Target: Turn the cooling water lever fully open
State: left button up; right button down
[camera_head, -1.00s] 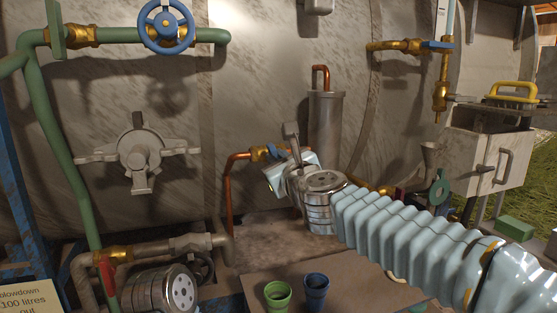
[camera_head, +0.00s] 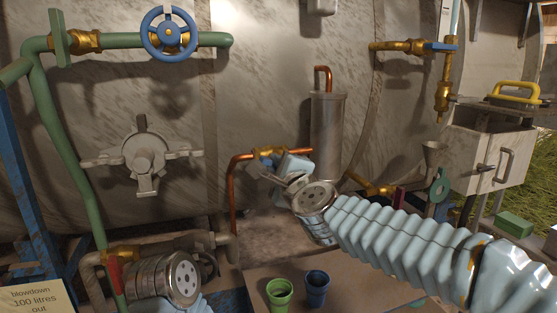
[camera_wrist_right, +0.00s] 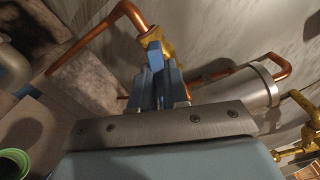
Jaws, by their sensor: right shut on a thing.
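The blue cooling water lever (camera_wrist_right: 155,56) sits on a brass valve (camera_head: 266,153) in the copper pipe, left of the upright metal cylinder. My right gripper (camera_head: 278,164) is at this valve. In the right wrist view its two blue fingers (camera_wrist_right: 159,88) are shut on the lever, one on either side. In the head view the fingers and my wrist hide most of the lever, so its exact angle is hard to tell. My left wrist shows at the lower left of the head view, but its fingers are hidden.
A green cup (camera_head: 279,292) and a blue cup (camera_head: 316,288) stand on the brown surface below. The metal cylinder (camera_head: 326,135) stands close right of the valve. A blue handwheel (camera_head: 169,33) is above left. A red-handled valve (camera_head: 113,272) is near my left wrist.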

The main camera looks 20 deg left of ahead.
jog(key=shift+n+p, duration=0.7)
jog(key=shift+n, duration=1.4)
jog(key=shift+w+d, duration=0.1)
jog(key=c, duration=1.4)
grip_release()
jog(key=shift+o, duration=1.4)
jog(key=shift+f, duration=0.15)
jog(key=v, duration=1.3)
jog(key=shift+s+b, duration=0.35)
jog(key=shift+d, duration=0.1)
